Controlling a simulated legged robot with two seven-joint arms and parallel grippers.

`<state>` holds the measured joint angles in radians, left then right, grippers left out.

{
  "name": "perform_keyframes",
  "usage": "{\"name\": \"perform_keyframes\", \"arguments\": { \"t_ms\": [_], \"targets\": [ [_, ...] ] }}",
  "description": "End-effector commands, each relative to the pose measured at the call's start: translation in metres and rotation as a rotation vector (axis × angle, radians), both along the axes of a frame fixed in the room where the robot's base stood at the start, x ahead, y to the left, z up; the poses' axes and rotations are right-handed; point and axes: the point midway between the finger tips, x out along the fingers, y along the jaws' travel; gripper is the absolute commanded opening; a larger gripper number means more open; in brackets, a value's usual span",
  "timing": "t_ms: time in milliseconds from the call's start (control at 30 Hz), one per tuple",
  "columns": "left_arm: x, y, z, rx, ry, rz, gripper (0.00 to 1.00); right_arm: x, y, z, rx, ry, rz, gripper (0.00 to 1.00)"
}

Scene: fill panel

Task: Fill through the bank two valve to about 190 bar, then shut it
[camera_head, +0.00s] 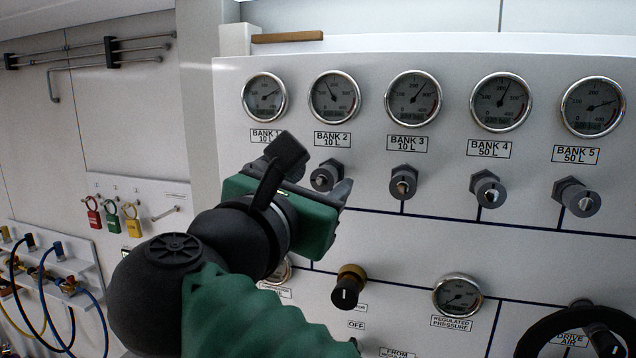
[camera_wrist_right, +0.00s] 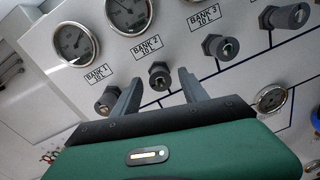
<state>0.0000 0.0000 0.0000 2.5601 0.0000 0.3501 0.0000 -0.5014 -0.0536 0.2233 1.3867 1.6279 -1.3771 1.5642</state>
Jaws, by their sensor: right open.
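The bank two valve (camera_head: 326,176) is a dark knob below the BANK 2 10 L label, partly covered by my right gripper. My right gripper (camera_head: 338,192) is open and empty, close to this valve. In the right wrist view the same valve (camera_wrist_right: 160,75) shows between and just beyond the two fingers (camera_wrist_right: 160,88), with no clear contact. The bank two gauge (camera_head: 335,93) has its needle pointing up and slightly left; its digits are too small to read. My left gripper is not in view.
The bank one valve (camera_wrist_right: 107,100) sits close beside the left finger. The bank three valve (camera_head: 403,182) is to the right. A black-and-brass knob (camera_head: 348,287), a regulated pressure gauge (camera_head: 458,296) and a black handwheel (camera_head: 578,335) are lower. Padlocks (camera_head: 112,218) hang at left.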

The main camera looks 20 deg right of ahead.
Motion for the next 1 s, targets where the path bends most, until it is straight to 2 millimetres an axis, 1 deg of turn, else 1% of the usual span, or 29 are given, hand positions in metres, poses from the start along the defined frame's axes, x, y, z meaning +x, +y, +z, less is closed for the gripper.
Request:
{"name": "perform_keyframes", "arguments": {
  "t_ms": [167, 267, 367, 500, 700, 833, 1000],
  "targets": [
    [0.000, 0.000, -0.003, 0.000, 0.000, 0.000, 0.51, -0.002, 0.002, -0.002, 0.000, 0.002, -0.001, 0.51],
    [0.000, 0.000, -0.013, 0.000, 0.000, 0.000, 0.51, -0.013, 0.012, -0.005, 0.001, 0.000, 0.003, 0.51],
    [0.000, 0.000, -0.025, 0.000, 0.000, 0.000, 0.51, -0.033, 0.027, -0.007, 0.001, -0.001, 0.005, 0.51],
    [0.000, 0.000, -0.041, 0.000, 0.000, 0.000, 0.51, -0.067, 0.053, -0.008, 0.002, -0.001, 0.007, 0.51],
    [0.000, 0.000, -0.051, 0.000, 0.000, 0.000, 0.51, -0.110, 0.087, -0.005, -0.001, 0.001, 0.007, 0.51],
    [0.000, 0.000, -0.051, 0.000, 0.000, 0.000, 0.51, -0.129, 0.100, -0.002, -0.002, 0.000, 0.004, 0.51],
    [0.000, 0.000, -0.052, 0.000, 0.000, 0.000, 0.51, -0.138, 0.105, -0.001, -0.001, -0.002, 0.000, 0.51]
  ]
}}
